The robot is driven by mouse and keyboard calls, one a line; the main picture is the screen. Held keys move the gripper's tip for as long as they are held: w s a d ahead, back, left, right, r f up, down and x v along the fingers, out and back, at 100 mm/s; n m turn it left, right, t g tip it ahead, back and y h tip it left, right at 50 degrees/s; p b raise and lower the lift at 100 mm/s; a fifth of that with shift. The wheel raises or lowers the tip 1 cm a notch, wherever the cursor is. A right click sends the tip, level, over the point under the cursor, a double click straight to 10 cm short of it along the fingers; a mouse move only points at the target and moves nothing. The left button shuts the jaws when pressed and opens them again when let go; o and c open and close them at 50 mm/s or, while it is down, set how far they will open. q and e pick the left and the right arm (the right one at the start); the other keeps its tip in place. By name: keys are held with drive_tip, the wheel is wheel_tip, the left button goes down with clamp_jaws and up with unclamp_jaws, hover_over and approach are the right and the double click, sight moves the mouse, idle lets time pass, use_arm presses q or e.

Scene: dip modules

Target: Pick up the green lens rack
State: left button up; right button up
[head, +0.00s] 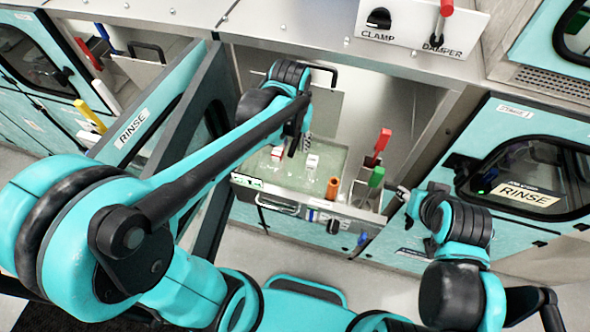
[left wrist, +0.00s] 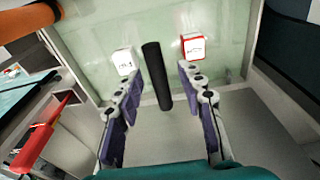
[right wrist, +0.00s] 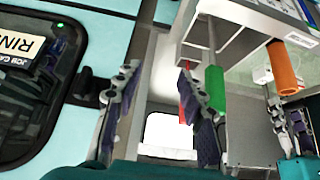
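The item with a green handle (head: 376,176), which I take as the green lens rack, stands at the right end of the work tray in the head view. Its green grip (right wrist: 215,88) also shows in the right wrist view, beside the right finger and partly behind it. What lies below the grip is hidden. My right gripper (right wrist: 160,88) is open, its fingers apart with no object between them. In the head view it is just right of the green handle. My left gripper (left wrist: 158,85) is open over the tray; a dark bar (left wrist: 157,75) shows between its fingers, contact unclear.
A red handle (head: 381,140) and an orange cylinder (head: 332,187) stand close to the green handle. Two small boxes, one white (left wrist: 124,62) and one red-edged (left wrist: 193,47), sit on the green tray surface (head: 278,173). A Rinse door (head: 530,175) stands at the right.

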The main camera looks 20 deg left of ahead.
use_arm(q)
drive_tip(key=shift+f, duration=0.4)
clamp_jaws()
drive_tip(key=shift+r, duration=0.15)
